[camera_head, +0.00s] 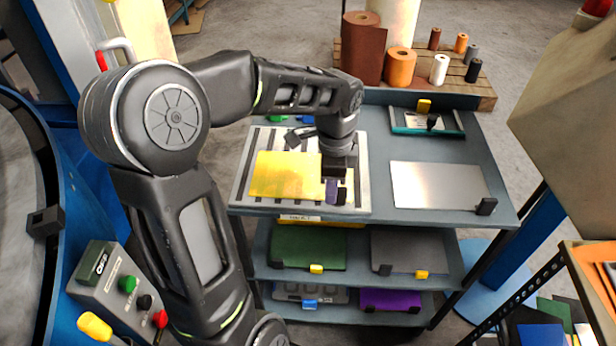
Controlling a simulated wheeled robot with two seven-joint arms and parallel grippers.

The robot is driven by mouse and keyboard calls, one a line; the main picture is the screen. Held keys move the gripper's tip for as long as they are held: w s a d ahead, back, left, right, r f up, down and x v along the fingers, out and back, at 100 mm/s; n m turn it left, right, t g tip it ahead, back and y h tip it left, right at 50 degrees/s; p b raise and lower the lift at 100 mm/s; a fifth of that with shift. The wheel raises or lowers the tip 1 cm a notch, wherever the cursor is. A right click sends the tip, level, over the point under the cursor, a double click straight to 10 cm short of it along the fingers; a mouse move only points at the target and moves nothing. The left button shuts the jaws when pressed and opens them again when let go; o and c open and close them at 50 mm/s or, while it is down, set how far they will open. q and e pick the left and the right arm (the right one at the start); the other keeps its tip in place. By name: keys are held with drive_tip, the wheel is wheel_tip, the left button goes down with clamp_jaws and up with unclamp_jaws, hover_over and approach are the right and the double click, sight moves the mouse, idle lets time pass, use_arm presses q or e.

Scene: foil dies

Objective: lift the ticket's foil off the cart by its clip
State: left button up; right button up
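The cart (510,217) has a gold foil (280,176) on a striped tray (240,197) at the left of its top. A silver foil (440,184) with a black clip (486,206) lies at the right. My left gripper (335,190) points down at the gold foil's right edge. A small purple piece and a dark block, perhaps a clip, show at its fingertips; I cannot tell whether it is shut on them. I cannot make out a readable ticket. My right gripper is out of view.
Lower shelves hold a green sheet (310,250), a grey sheet (405,252) and a purple sheet (390,299). A teal-edged tray (427,122) sits at the cart's back right. Rolls (400,67) stand on a pallet behind. A control box (112,285) is at lower left.

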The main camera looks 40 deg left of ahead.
use_arm(q)
clamp_jaws()
idle(0.8)
drive_tip(key=shift+r, duration=0.1)
wheel_tip(320, 180, up, 10)
drive_tip(key=shift+f, duration=0.1)
idle(0.6)
idle(0.4)
